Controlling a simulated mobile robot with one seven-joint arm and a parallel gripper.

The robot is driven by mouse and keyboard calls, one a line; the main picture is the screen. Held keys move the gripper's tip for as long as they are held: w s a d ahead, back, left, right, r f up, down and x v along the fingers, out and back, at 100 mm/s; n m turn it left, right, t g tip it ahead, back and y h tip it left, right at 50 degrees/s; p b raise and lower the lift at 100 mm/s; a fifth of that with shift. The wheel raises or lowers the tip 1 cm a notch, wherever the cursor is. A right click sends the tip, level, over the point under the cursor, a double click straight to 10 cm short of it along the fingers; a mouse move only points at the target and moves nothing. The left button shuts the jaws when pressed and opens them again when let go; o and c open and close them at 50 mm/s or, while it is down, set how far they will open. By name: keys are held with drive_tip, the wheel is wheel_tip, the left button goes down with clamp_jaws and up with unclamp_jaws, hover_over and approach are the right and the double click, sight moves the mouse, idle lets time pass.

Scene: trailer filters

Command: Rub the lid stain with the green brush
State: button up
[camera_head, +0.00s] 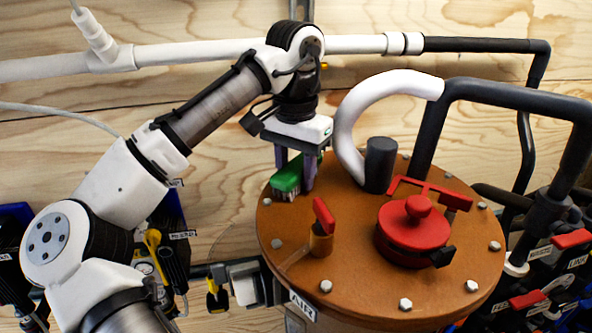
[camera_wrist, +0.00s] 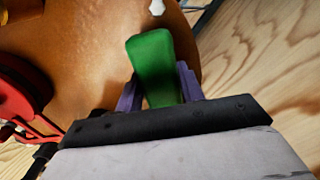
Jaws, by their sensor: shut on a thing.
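The green brush (camera_head: 287,177) is held in my gripper (camera_head: 296,172) at the left rear part of the orange-brown lid (camera_head: 345,277). Its pale bristles point down and look at or very near the lid surface; I cannot tell whether they touch. In the wrist view the green brush (camera_wrist: 153,66) sits between the purple fingers of my gripper (camera_wrist: 158,88), which are shut on it. No stain stands out clearly on the lid; any mark under the brush is hidden.
A red-handled valve (camera_head: 322,222) and a red cap (camera_head: 413,228) stand up from the lid. A black post (camera_head: 380,165) and a white curved pipe (camera_head: 348,115) rise just right of my gripper. Bolts ring the lid's edge. A wooden wall (camera_head: 215,225) is behind.

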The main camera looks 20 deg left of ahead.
drive_tip(key=shift+r, duration=2.9)
drive_tip(key=shift+r, duration=1.5)
